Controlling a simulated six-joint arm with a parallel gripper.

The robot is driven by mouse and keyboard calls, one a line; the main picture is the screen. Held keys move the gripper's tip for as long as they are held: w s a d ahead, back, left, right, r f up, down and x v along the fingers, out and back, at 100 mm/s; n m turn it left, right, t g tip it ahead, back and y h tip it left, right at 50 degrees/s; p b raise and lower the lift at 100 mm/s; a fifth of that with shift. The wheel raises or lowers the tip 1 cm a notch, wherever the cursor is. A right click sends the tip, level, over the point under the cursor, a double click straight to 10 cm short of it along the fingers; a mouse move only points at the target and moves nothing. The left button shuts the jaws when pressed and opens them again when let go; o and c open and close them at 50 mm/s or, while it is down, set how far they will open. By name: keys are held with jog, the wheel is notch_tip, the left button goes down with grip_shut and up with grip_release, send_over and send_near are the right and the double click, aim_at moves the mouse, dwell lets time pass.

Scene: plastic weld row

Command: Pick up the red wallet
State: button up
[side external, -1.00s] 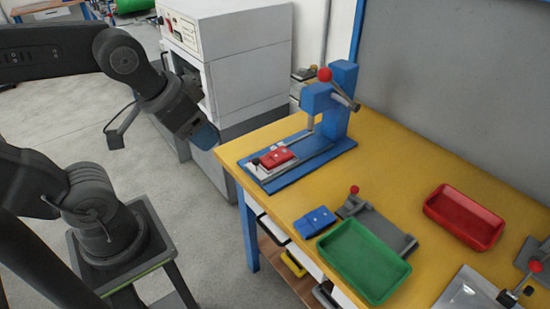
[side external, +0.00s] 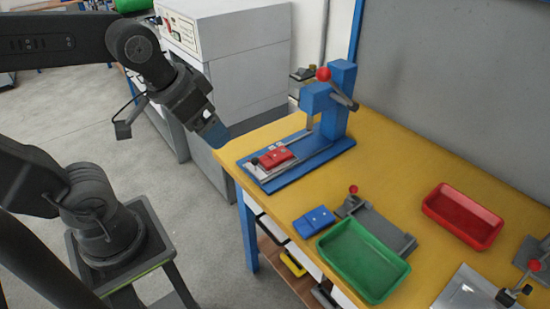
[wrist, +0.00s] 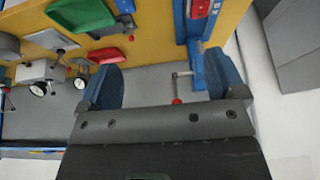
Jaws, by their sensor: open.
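The red wallet (side external: 275,158) lies flat on a light plate on the base of the blue press (side external: 342,100).
The press with its red-knobbed lever stands just behind the wallet. On the yellow table (side external: 395,140) are a blue wallet (side external: 314,221), a grey fixture (side external: 385,228), a green tray (side external: 363,260) and a red tray (side external: 463,217). A grey-white machine (side external: 240,60) stands behind the gripper.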

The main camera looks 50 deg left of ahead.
jog(key=w+a+f+g, duration=0.15)
jog(key=w+a, duration=0.25)
jog(key=w, duration=0.7)
jog(key=g, duration=0.4)
send_over(274, 156)
notch_tip(274, 156, down, 12)
notch_tip(274, 156, down, 8)
jog(key=shift+s+f, duration=0.1)
jog(key=shift+s, duration=0.05)
jog(key=shift+f, duration=2.9)
jog(key=shift+c, duration=0.2)
jog(key=c, duration=1.1)
jog(key=shift+o, duration=0.2)
jog(key=shift+r, duration=0.1)
